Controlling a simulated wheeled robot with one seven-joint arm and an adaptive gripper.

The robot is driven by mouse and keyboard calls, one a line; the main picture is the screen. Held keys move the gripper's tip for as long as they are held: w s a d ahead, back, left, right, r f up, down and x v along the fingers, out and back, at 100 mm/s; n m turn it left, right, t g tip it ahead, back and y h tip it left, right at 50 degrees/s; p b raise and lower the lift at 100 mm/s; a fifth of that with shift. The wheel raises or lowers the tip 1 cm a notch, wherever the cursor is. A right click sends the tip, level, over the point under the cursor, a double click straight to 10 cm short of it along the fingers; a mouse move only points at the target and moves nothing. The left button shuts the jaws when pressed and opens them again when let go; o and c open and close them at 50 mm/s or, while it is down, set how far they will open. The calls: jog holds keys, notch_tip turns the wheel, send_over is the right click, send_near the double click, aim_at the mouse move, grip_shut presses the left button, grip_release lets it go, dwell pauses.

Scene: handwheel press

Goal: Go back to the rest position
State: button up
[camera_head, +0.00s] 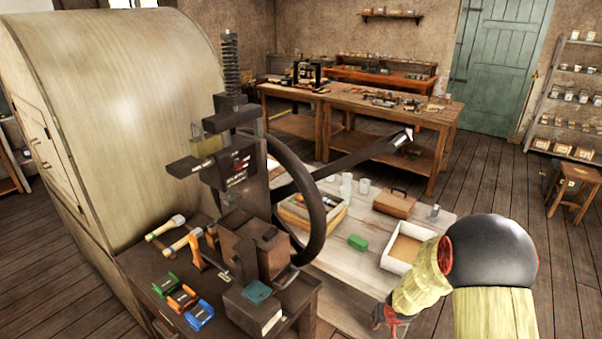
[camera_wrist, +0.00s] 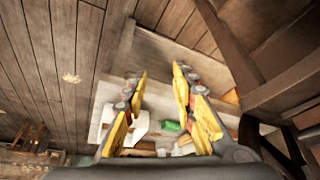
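The dark press (camera_head: 240,170) stands on a dark bench at the left centre of the head view. Its large handwheel (camera_head: 318,215) faces right, and a long bar with a bright tip (camera_head: 400,138) reaches up to the right. My gripper (camera_head: 386,316) shows small at the bottom of the head view, right of the press and over the pale low table. In the wrist view my gripper (camera_wrist: 160,75) has its yellow fingers spread apart with nothing between the tips. It is apart from the press and the wheel.
The pale low table (camera_head: 345,262) holds an open white tray (camera_head: 400,254), a green block (camera_head: 357,242), a brown case (camera_head: 394,203) and a box of tools (camera_head: 310,212). A tall rounded cabinet (camera_head: 120,110) stands left. Open floor (camera_head: 505,190) lies to the right, with a stool (camera_head: 575,187).

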jog(key=s+a+r, duration=0.2)
jog(key=s+r, duration=0.8)
jog(key=r, duration=0.2)
jog(key=s+a+r+n, duration=0.1)
jog(key=s+a+r, duration=0.2)
jog(key=s+r, duration=0.7)
jog(key=s+a+r, duration=0.2)
jog(key=s+r, duration=0.9)
jog(key=r, duration=0.3)
jog(key=shift+a+t+y, duration=0.3)
jog(key=shift+t, duration=0.1)
jog(key=shift+r, duration=0.1)
